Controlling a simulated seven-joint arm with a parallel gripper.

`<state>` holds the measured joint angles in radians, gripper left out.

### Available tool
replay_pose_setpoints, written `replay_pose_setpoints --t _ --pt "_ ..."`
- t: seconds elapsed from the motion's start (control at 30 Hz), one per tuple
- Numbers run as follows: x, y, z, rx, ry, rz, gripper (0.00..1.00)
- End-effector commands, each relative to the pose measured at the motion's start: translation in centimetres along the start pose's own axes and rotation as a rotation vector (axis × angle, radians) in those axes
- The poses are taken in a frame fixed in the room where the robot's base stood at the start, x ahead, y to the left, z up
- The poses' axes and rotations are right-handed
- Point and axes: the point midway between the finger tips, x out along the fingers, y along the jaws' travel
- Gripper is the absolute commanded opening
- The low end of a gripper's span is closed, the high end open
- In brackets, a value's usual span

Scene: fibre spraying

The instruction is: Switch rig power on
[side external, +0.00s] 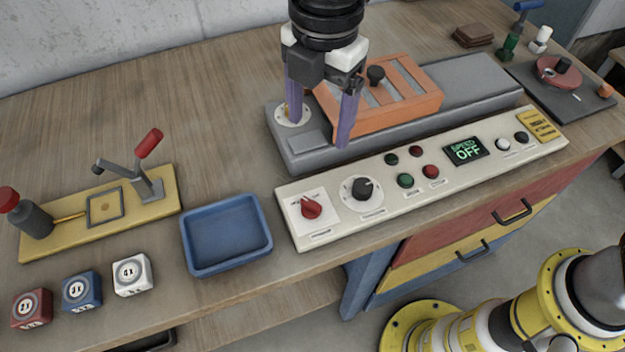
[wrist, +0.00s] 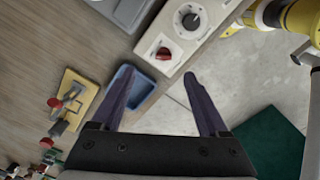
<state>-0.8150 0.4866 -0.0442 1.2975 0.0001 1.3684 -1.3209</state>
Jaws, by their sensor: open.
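The cream control panel (side external: 330,230) lies along the front edge of the bench. A red rotary knob (side external: 311,208) sits at its left end; it also shows in the wrist view (wrist: 163,54). A black dial (side external: 363,187) is beside it, also in the wrist view (wrist: 190,20). Green and red buttons follow, then a display (side external: 465,151) reading "SPEED OFF". My gripper (side external: 318,134) is open and empty, above the grey rig behind the panel in the side view. In the wrist view the red knob appears between and beyond the fingertips (wrist: 160,74). Nothing touches the knob.
The grey rig (side external: 470,85) with an orange slatted cover (side external: 410,95) stands behind the panel. A blue tray (side external: 226,235) is left of the panel. Several cubes (side external: 132,274) and a yellow board with a lever (side external: 165,205) lie farther left. The bench behind them is clear.

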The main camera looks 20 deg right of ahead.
Motion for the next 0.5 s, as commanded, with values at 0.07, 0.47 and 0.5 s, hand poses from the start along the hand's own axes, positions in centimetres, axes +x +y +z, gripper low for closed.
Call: replay_pose_setpoints --t 0.07,0.47,0.5 --pt "1.6 -0.3 -1.7 -0.035 -0.008 -0.031 0.78" --pt "6.1 -0.8 -2.3 -0.047 -0.009 -0.038 0.78" --pt "7.0 -0.8 -2.2 -0.047 -0.009 -0.038 0.78"
